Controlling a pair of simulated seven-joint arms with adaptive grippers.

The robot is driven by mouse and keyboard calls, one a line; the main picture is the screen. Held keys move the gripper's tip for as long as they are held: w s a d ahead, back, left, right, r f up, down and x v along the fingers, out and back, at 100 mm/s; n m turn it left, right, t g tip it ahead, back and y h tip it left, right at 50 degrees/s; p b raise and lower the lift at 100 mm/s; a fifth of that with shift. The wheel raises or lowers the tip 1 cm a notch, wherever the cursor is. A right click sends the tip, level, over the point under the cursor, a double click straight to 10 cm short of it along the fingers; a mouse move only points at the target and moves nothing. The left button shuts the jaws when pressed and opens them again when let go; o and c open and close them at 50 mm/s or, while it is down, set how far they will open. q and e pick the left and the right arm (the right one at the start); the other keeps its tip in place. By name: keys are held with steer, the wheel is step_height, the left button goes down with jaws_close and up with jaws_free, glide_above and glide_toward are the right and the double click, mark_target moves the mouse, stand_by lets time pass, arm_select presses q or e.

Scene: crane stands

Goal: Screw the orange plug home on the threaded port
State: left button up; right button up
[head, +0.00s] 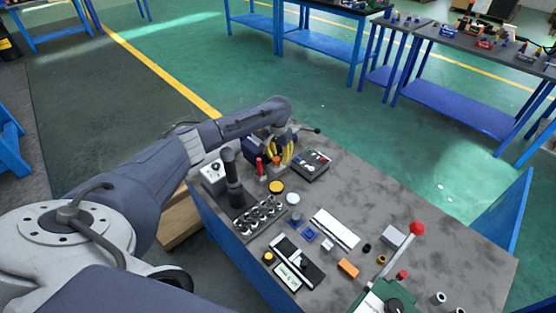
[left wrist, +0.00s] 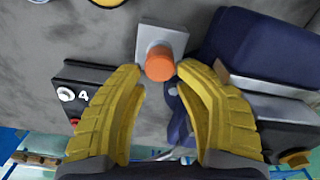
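The orange plug (left wrist: 160,66) shows in the left wrist view, on a light grey square block (left wrist: 150,32). The port's thread is hidden under or behind the plug. My left gripper (left wrist: 160,71) is open, with one yellow finger to each side of the plug. There are gaps between the fingertips and the plug, and I cannot tell how far the tips stand from it in depth. In the head view my left gripper (head: 284,157) is over the far left end of the table, partly covering the block area. My right gripper is in neither view.
A dark blue body (left wrist: 260,45) stands close right of the plug. A black box (left wrist: 85,92) lies left. On the grey table (head: 440,250) are a black lever (head: 231,172), a red-knobbed lever (head: 417,229) and several small parts.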

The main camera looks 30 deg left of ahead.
arm_select(q)
steer(key=shift+s+a+f+n+g, duration=0.15)
steer(key=shift+s+f+n, duration=0.25)
steer(key=shift+n, duration=0.45)
steer(key=shift+s+a+f+n+g, duration=0.15)
steer(key=shift+s+f+n, duration=0.2)
steer(key=shift+n, duration=0.5)
steer(key=shift+s+r+n, duration=0.3)
steer(key=shift+s+r, duration=0.4)
steer(key=shift+w+a+f+n, duration=0.25)
steer(key=shift+a+n, duration=0.1)
steer(key=shift+n, duration=0.25)
steer(key=shift+r+n, duration=0.15)
steer(key=shift+n, duration=0.35)
steer(key=shift+d+n, duration=0.2)
steer(key=shift+n, duration=2)
steer(key=shift+d+r+n, duration=0.1)
steer(key=shift+n, duration=0.3)
steer(key=shift+w+d, duration=0.35)
steer(key=shift+c, duration=0.2)
jaws_close()
